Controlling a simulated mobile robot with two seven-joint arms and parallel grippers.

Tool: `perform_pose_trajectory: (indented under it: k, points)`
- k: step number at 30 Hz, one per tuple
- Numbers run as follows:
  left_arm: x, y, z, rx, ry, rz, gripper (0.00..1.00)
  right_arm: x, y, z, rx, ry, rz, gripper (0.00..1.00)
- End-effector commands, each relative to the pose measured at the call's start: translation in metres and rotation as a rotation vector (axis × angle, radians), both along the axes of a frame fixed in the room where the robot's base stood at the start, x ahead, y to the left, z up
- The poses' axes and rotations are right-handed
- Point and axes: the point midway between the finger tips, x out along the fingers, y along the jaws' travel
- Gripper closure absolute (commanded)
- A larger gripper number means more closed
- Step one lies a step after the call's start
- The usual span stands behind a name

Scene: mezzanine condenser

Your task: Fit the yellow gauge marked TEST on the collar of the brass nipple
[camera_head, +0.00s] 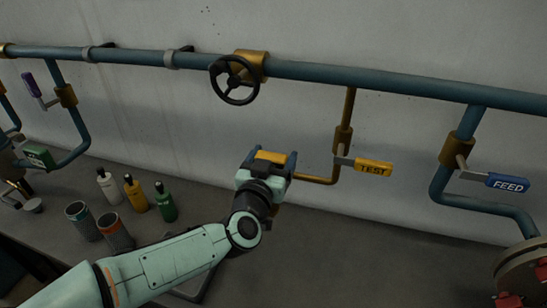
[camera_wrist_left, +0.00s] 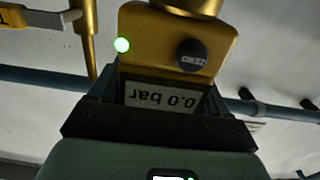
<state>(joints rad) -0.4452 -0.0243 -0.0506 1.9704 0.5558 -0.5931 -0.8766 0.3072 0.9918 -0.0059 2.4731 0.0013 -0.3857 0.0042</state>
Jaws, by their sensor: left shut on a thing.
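My left gripper (camera_head: 270,161) is shut on a yellow gauge (camera_head: 271,156). In the left wrist view the gauge (camera_wrist_left: 140,55) shows a green light, a dark round button and an upside-down display reading 0.0 bar. A round brass-coloured part (camera_wrist_left: 190,5) is at its top edge; I cannot tell whether it belongs to the gauge or the nipple. A thin brass pipe (camera_head: 317,181) drops past a valve with a yellow TEST handle (camera_head: 374,167) and bends left behind my gripper. Its nipple end and collar are hidden in the head view. My right gripper is not in view.
A blue pipe (camera_head: 330,74) with a black handwheel (camera_head: 234,80) runs along the wall. A blue FEED handle (camera_head: 507,183) is at the right. Bottles (camera_head: 135,193) and two cups (camera_head: 115,231) stand at the left. A red-bolted flange (camera_head: 520,270) is at lower right.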

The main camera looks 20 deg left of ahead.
Motion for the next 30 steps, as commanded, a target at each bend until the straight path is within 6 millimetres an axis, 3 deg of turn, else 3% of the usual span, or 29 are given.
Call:
perform_pose_trajectory:
  k: [9,10,11,12,22,30]
  points:
    - [0.000,0.000,-0.007,0.000,-0.003,0.001,0.66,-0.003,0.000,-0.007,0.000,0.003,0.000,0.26]
    - [0.000,0.000,-0.006,0.000,-0.003,0.000,0.13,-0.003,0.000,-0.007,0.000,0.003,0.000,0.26]
    - [0.000,0.000,-0.006,0.000,-0.003,0.000,0.04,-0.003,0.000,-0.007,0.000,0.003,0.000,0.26]
    - [0.000,0.000,-0.006,0.000,-0.003,0.000,0.00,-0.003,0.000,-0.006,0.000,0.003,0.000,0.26]
    - [-0.009,0.001,-0.006,-0.001,-0.001,-0.001,0.00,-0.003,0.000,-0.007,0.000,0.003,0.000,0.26]
    - [-0.064,0.003,-0.006,-0.001,-0.003,0.000,0.00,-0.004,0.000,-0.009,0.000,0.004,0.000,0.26]
